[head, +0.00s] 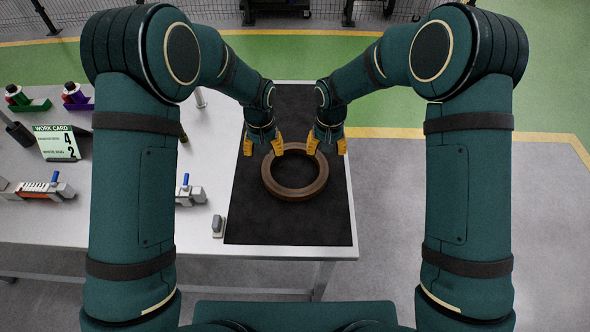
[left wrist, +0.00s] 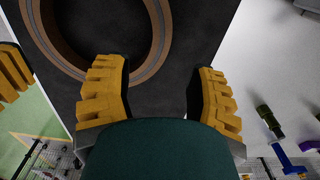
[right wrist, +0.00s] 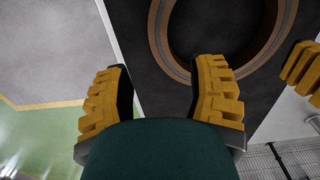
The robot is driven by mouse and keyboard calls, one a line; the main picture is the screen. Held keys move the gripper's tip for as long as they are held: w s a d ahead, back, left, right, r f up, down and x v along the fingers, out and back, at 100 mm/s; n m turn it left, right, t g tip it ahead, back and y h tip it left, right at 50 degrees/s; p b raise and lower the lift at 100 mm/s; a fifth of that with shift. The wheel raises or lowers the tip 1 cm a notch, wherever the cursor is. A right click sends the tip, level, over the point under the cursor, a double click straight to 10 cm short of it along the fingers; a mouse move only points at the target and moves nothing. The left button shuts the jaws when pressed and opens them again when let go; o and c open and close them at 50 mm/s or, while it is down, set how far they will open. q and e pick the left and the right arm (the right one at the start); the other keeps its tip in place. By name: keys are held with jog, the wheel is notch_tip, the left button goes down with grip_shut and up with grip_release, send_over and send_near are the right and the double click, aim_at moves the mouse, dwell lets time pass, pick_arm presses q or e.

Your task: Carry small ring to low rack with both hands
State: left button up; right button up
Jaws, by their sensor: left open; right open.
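The small ring (head: 295,192), brown and round, lies flat on a black mat (head: 290,228) at the table's right end. It also shows in the left wrist view (left wrist: 158,45) and the right wrist view (right wrist: 160,45). My left gripper (head: 262,146) is open and empty at the ring's far left side. My right gripper (head: 326,146) is open and empty at its far right side. I cannot tell whether a fingertip touches the ring. The low rack is not clearly identifiable in these views.
The white table (head: 130,215) holds a work card (head: 57,143), clamp-like tools (head: 40,190) and a small grey item (head: 218,226) beside the mat. Grey floor (head: 385,235) right of the table is clear. Dark equipment and fencing stand at the back behind a green floor strip.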

aim_at(267, 168)
pick_arm(q)
notch_tip(267, 168, down, 9)
jog(key=shift+f, duration=0.15)
pick_arm(e)
notch_tip(267, 168, down, 9)
jog(key=shift+f, duration=0.15)
pick_arm(q)
jog(key=shift+o, duration=0.2)
pick_arm(e)
jog(key=shift+o, duration=0.2)
pick_arm(q)
grip_shut()
pick_arm(e)
grip_shut()
